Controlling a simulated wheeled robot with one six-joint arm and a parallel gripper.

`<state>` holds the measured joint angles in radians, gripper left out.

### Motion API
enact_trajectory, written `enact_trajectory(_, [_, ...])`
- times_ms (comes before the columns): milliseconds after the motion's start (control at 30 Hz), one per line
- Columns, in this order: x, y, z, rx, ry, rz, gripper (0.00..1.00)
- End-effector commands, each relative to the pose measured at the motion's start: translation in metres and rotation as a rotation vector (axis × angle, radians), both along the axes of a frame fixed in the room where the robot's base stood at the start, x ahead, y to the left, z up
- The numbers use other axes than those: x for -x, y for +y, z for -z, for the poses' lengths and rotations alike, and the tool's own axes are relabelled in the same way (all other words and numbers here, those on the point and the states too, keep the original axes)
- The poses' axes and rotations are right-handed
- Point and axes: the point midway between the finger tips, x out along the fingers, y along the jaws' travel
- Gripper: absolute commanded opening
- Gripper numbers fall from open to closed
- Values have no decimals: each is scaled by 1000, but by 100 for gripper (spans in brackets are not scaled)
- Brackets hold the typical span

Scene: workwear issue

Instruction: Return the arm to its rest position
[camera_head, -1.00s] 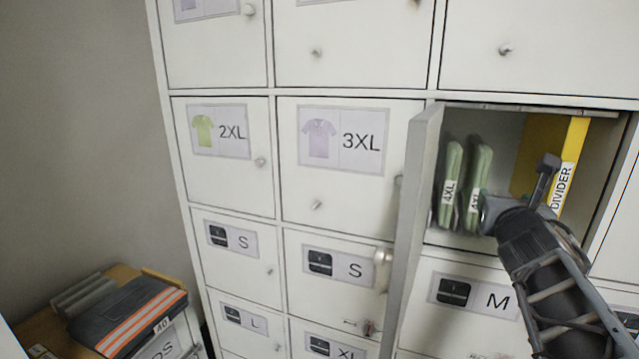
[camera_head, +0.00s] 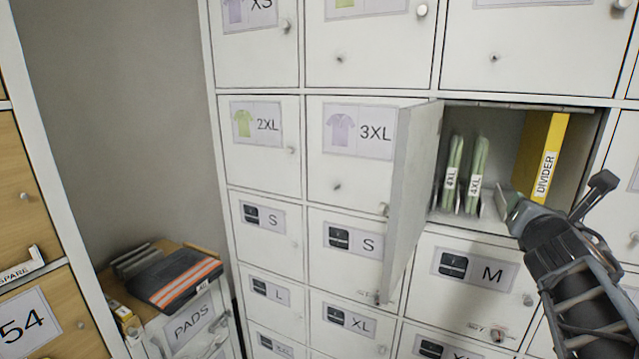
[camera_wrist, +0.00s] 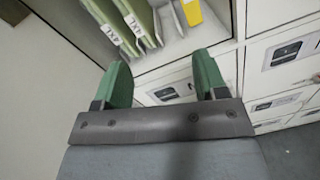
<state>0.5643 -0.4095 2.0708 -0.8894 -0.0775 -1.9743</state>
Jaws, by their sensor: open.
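My gripper (camera_head: 553,203) is at the right in the head view, just outside the open compartment, with nothing in it. In the wrist view the two green fingertips (camera_wrist: 160,80) stand wide apart with clear space between them. The open compartment holds two green folded garments labelled 4XL (camera_head: 453,175), standing upright side by side, and a yellow divider (camera_head: 541,160) to their right. The garments and the divider also show beyond the fingers at the top of the wrist view. My arm reaches in from the lower right.
The compartment's door (camera_head: 411,190) swings outward on the left of the opening. Closed white lockers surround it, including 3XL (camera_head: 345,180) and M (camera_head: 470,295). A small wooden-topped stand with a dark, orange-striped garment (camera_head: 178,279) is at lower left. Wooden lockers (camera_head: 30,190) stand at far left.

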Motion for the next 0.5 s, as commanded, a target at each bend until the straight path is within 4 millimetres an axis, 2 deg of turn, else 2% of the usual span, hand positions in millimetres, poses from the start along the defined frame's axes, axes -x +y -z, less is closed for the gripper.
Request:
enact_trajectory(267, [12, -13, 36, -461, -125, 151, 66])
enact_trajectory(400, [24, -12, 70, -840, -242, 306, 66])
enact_trajectory(500, [35, 2, 106, -1197, -351, 481, 66])
